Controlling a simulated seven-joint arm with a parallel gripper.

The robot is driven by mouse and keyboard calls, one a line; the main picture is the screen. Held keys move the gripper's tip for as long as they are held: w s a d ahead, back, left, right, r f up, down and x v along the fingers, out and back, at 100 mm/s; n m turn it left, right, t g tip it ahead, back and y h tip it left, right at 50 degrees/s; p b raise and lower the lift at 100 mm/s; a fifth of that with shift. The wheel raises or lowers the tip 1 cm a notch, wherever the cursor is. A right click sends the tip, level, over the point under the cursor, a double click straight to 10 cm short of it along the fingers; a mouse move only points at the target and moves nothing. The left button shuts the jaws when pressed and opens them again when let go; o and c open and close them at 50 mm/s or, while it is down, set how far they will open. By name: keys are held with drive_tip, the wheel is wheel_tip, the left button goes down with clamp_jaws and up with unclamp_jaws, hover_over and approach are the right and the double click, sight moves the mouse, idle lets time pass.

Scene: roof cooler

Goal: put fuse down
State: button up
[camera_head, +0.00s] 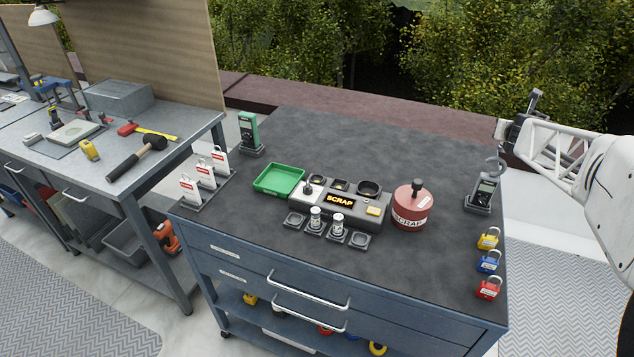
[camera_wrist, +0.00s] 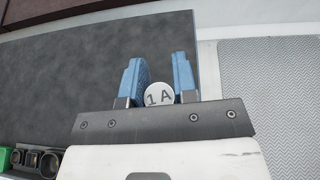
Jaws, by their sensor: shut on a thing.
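My gripper (camera_wrist: 160,75) shows in the wrist view with its two blue fingers on either side of a fuse (camera_wrist: 158,95). The fuse has a pale round end marked "1 A"; the rest of it is hidden. It is held near the edge of the dark worktop (camera_wrist: 80,70). In the head view my arm is at the right, and the fuse cannot be made out there. On the worktop, a row of square cups has two white fuses (camera_head: 315,218) (camera_head: 337,223) in the middle. The left cup (camera_head: 294,220) and right cup (camera_head: 359,240) are empty.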

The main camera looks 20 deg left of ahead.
drive_tip(key=s+a+f+n+g+y, duration=0.1)
drive_tip(key=s+a+f+n+y, duration=0.15)
drive_tip(key=a, duration=0.85)
drive_tip(key=s+a+f+n+g+y, duration=0.1)
drive_tip(key=s+a+f+n+y, duration=0.2)
drive_tip(key=a, duration=0.7)
drive_tip(key=s+a+f+n+g+y, duration=0.1)
drive_tip(key=s+a+n+g+y, duration=0.1)
drive_tip(key=s+a, duration=0.5)
drive_tip(key=s+a+f+n+g+y, duration=0.2)
drive_tip(key=s+a+n+g, duration=0.2)
drive_tip(key=s+a, duration=0.3)
drive_tip(key=s+a+f+n+g+y, duration=0.2)
drive_tip(key=s+a+n, duration=0.1)
drive_tip(key=s+a, duration=0.4)
drive_tip(key=shift+s+a+n+g+y, duration=0.15)
drive_tip(key=shift+s+n+g+y, duration=0.2)
drive_tip(key=shift+s, duration=0.9)
drive_tip(key=shift+w, duration=0.15)
drive_tip(key=w+a, duration=0.3)
drive_tip(key=w, duration=0.1)
drive_tip(key=w+a+f, duration=0.1)
drive_tip(key=w+a, duration=0.2)
drive_tip(key=w, duration=0.1)
drive_tip(key=w+a, duration=0.3)
drive_tip(key=w, duration=0.1)
drive_tip(key=shift+w+a+f, duration=0.15)
drive_tip(key=shift+w+f, duration=0.05)
drive_tip(key=shift+w, duration=0.2)
